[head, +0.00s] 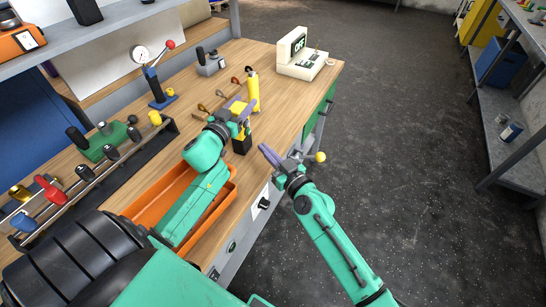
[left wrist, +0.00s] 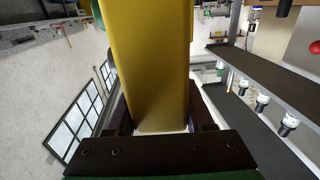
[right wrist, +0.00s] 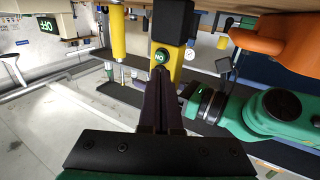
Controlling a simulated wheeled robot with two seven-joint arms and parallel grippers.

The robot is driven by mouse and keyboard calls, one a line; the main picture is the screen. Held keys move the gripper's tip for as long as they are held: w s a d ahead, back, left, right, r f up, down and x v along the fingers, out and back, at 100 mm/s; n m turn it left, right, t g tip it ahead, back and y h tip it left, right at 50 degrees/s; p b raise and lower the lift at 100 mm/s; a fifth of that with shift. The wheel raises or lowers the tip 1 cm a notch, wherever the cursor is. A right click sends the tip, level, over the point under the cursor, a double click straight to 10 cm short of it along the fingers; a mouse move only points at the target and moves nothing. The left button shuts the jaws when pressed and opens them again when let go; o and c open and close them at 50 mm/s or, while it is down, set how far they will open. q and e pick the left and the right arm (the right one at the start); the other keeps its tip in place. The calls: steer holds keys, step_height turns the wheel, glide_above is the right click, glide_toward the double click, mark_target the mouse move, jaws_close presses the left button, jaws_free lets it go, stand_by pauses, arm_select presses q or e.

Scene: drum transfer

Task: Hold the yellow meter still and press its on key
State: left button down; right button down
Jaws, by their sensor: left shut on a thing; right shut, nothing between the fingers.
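The yellow meter (head: 237,107) with a black lower part (head: 242,144) is upright near the bench's right edge. It fills the left wrist view (left wrist: 155,65). My left gripper (head: 239,112) is shut on it. In the right wrist view, which is upside down, the meter (right wrist: 176,66) shows a green key (right wrist: 161,56) marked ON beside its black part. My right gripper (head: 272,156) is shut and empty, out past the bench edge. In the right wrist view its closed fingertips (right wrist: 160,86) point toward the key, seemingly apart from it.
A yellow cylinder (head: 253,92) stands just behind the meter. A cream device (head: 301,55) with a screen reading OFF is at the bench's far end. An orange tray (head: 150,213) lies under my left arm. The floor right of the bench is clear around my right arm.

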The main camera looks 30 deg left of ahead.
steer(key=shift+w+a, duration=0.25)
steer(key=shift+a, duration=0.35)
steer(key=shift+d, duration=0.1)
steer(key=v, duration=0.6)
stand_by(2.0)
